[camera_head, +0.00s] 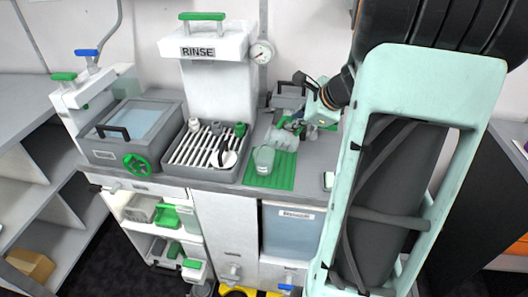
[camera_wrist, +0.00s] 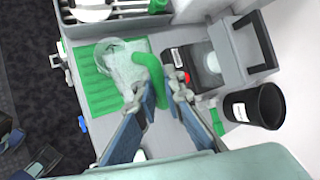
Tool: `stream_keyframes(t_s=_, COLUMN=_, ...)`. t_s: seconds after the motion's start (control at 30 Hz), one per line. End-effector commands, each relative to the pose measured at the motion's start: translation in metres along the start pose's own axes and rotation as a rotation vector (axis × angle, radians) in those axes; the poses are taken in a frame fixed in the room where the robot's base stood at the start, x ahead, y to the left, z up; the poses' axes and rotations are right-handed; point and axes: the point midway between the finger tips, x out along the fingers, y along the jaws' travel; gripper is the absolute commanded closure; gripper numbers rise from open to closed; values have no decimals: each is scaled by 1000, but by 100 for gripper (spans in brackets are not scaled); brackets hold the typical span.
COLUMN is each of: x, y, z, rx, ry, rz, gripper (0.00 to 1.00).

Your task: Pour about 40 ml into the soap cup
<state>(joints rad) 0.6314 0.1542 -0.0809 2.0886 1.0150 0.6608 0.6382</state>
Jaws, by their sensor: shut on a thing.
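My gripper (camera_wrist: 152,92) is shut on the green handle (camera_wrist: 151,72) of a clear jug. In the head view my gripper (camera_head: 297,127) is over the back right part of the green mat. The jug's clear body overlaps a clear cup in the wrist view, so its edges, tilt and contents are hard to tell. A clear cup (camera_head: 264,157), likely the soap cup, stands upright on the mat (camera_head: 270,180), just front-left of my gripper. It looks greenish; I cannot tell any liquid level.
A grey device (camera_wrist: 237,48) and a black cup (camera_wrist: 255,107) are to the right in the wrist view. The draining rack (camera_head: 205,155) with rods is left of the mat. The lidded grey basin (camera_head: 130,130) and white RINSE tank (camera_head: 215,75) stand further left and behind.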

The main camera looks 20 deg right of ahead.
Motion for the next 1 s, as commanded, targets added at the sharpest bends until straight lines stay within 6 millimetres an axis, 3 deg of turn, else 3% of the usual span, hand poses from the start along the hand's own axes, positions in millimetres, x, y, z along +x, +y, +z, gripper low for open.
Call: stream_keyframes(t_s=1.0, x=-7, y=-5, z=-3, rx=-33, ry=48, rz=1, gripper=100)
